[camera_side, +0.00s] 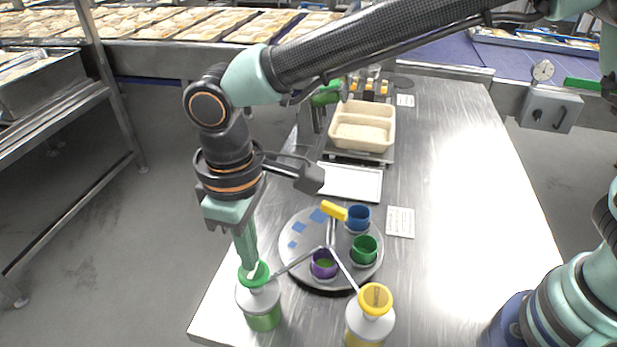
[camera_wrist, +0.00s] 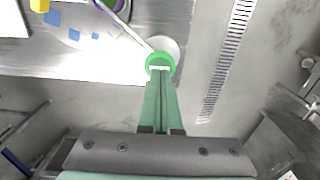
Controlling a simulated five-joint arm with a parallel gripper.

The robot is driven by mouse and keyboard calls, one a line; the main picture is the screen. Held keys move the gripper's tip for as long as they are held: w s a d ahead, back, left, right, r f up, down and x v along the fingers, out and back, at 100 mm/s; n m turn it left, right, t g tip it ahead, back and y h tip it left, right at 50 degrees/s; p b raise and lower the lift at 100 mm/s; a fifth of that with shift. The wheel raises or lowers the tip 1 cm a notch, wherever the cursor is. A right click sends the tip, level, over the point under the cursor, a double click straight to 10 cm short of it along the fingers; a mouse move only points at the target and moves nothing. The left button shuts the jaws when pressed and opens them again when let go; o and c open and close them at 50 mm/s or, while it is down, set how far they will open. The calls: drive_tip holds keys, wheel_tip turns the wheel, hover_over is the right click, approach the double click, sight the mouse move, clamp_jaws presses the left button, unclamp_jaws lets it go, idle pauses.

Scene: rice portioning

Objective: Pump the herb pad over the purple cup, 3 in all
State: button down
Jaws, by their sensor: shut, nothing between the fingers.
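My gripper (camera_side: 250,269) is shut, with its fingertips down at the green pump head (camera_side: 262,276) of the herb bottle (camera_side: 262,318). In the wrist view the closed fingertips (camera_wrist: 160,72) overlap the green pad (camera_wrist: 158,58); contact looks likely. The bottle's spout reaches right toward the purple cup (camera_side: 314,266), which stands on a round turntable (camera_side: 290,262). Some green shows inside the purple cup; its amount is unclear. The purple cup shows only partly at the top of the wrist view (camera_wrist: 119,3).
A yellow-topped pump bottle (camera_side: 375,299) stands to the right, its spout also toward the purple cup. Green (camera_side: 365,250) and blue (camera_side: 359,218) cups share the turntable. A white tray (camera_side: 352,183) and beige container (camera_side: 362,112) lie behind.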

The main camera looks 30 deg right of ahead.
drive_tip(key=shift+f, duration=0.15)
drive_tip(key=shift+f, duration=1.4)
drive_tip(key=shift+r, duration=1.55)
drive_tip(key=shift+f, duration=0.15)
drive_tip(key=shift+f, duration=1.4)
drive_tip(key=shift+r, duration=1.55)
